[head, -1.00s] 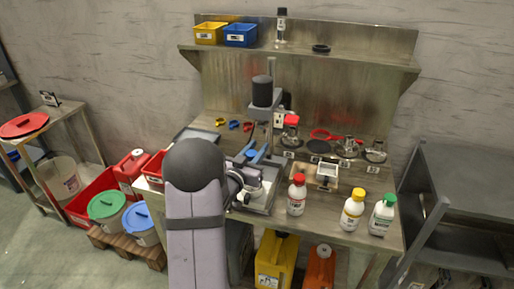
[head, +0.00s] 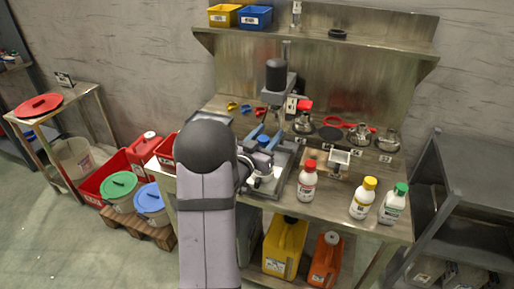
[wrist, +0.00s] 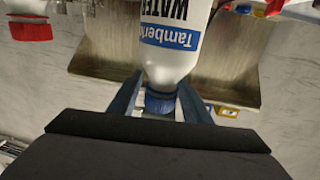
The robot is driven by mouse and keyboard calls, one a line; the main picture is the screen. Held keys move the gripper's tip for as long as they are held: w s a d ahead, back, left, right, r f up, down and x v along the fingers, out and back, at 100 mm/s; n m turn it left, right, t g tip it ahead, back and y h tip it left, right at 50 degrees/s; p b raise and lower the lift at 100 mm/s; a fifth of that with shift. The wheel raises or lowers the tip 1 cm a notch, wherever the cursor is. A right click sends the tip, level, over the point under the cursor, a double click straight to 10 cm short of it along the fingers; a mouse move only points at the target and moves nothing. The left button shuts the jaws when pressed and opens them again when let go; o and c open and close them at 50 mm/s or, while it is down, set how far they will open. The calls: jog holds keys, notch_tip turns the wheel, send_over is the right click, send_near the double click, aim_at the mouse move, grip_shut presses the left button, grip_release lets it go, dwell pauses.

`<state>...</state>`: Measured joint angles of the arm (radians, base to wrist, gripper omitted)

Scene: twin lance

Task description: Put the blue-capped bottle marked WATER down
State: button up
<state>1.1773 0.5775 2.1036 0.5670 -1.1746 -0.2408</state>
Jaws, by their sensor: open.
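The white bottle with the blue cap (wrist: 160,103) and a blue-and-white WATER label (wrist: 170,36) fills the middle of the wrist view, which looks upside down. Its cap is between the two blue-grey fingers of my gripper (wrist: 162,92), which is open around the cap. I cannot tell whether a finger touches it. The bottle's base is outside the wrist view. In the head view, my arm hides much of the gripper area, and what is under the bottle cannot be made out clearly.
On the bench (head: 335,213), red-capped (head: 307,181), yellow-capped (head: 363,199) and green-capped (head: 393,204) bottles stand to the right. A stand with a black top (head: 276,73) rises behind the gripper. Small metal vessels stand farther back. The shelf holds yellow (head: 223,15) and blue bins (head: 255,17).

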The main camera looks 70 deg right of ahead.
jog(key=w+a+b, duration=0.1)
jog(key=a+b, duration=0.1)
jog(key=a, duration=0.9)
jog(key=shift+w+a, duration=0.2)
